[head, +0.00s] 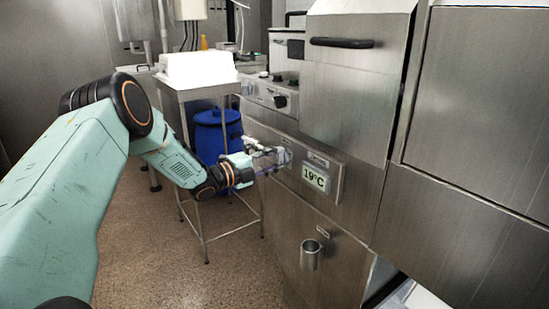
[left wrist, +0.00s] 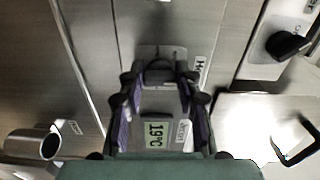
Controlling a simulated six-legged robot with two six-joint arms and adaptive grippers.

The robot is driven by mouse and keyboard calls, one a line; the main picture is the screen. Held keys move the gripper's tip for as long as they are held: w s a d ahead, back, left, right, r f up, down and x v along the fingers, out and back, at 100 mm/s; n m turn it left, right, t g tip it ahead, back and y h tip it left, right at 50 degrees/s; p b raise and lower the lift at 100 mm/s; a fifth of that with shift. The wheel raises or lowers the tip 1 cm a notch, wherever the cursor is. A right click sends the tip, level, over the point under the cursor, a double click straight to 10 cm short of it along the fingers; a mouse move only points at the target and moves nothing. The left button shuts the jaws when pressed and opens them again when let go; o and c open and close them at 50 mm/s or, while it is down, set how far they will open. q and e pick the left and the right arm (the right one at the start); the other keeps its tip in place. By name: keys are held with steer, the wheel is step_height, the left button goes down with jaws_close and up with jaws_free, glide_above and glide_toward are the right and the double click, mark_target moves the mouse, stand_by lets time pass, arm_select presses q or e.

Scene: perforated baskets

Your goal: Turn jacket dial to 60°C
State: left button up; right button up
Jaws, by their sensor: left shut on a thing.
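The jacket dial (left wrist: 158,74) is a small dark knob on the steel front panel. In the left wrist view it sits between the fingertips of my left gripper (left wrist: 160,80). In the head view my left gripper (head: 274,157) reaches the panel from the left and is shut on the dial, which its fingers mostly hide. The temperature display (head: 316,178) beside the dial reads 19°C; it also shows rotated in the left wrist view (left wrist: 156,136). My right gripper is not in view.
A black knob (head: 280,101) is on the upper panel. A steel cup-shaped holder (head: 311,255) sticks out of the front below the display. A steel side table (head: 211,86) with a white container (head: 198,68) stands behind my left arm, near a blue bin (head: 217,135).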

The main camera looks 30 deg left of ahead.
arm_select(q)
steer(key=shift+f+m, duration=0.1)
steer(key=shift+m, duration=0.3)
steer(key=o, duration=1.2)
steer(key=shift+c, duration=0.2)
steer(key=v, duration=1.2)
